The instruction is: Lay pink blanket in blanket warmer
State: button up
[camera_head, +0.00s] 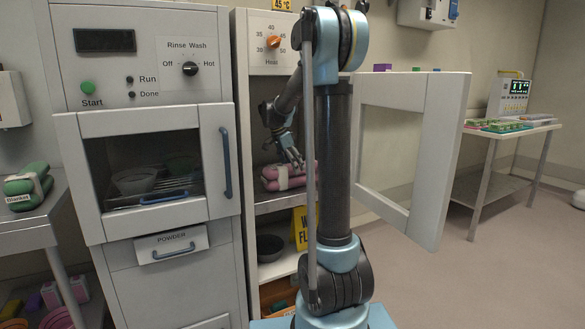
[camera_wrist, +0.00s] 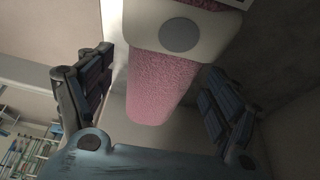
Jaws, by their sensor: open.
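The pink blanket (camera_head: 283,183) is a folded bundle with a pale band around it. It lies on the shelf inside the blanket warmer (camera_head: 266,57), whose framed door (camera_head: 440,150) stands swung open to the right. My gripper (camera_head: 292,158) is inside the warmer, just above and beside the blanket. In the wrist view the blanket (camera_wrist: 160,85) shows between the spread fingers of my gripper (camera_wrist: 155,95), with a gap on each side. The band with a grey round patch (camera_wrist: 181,35) is at the top. The blanket's far side is hidden.
A washer (camera_head: 150,120) with a closed glass door stands left of the warmer. A green blanket (camera_head: 28,186) lies on a side table at far left.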

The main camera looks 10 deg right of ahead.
jog(key=v, duration=0.7)
jog(key=shift+a+r, duration=0.1)
jog(key=shift+r, duration=0.1)
jog(key=shift+s, duration=0.35)
jog(key=s+d+f+n+y, duration=0.1)
jog(key=s+f+n, duration=0.3)
jog(key=s, duration=0.6)
jog(key=s+d+f+n+y, duration=0.1)
jog(key=s+f+n, duration=0.25)
jog(key=s, duration=0.75)
jog(key=s+d+f+n+y, duration=0.1)
jog(key=s+f+n, duration=0.25)
jog(key=s, duration=0.65)
jog(key=s+f+n+y, duration=0.1)
jog(key=s+f+n, duration=0.2)
jog(key=s+f, duration=0.5)
jog(key=shift+s+a+f+n+t, duration=0.3)
jog(key=shift+s+a+f+t, duration=0.15)
jog(key=shift+f, duration=0.25)
jog(key=shift+w, duration=0.1)
jog(key=shift+c, duration=0.3)
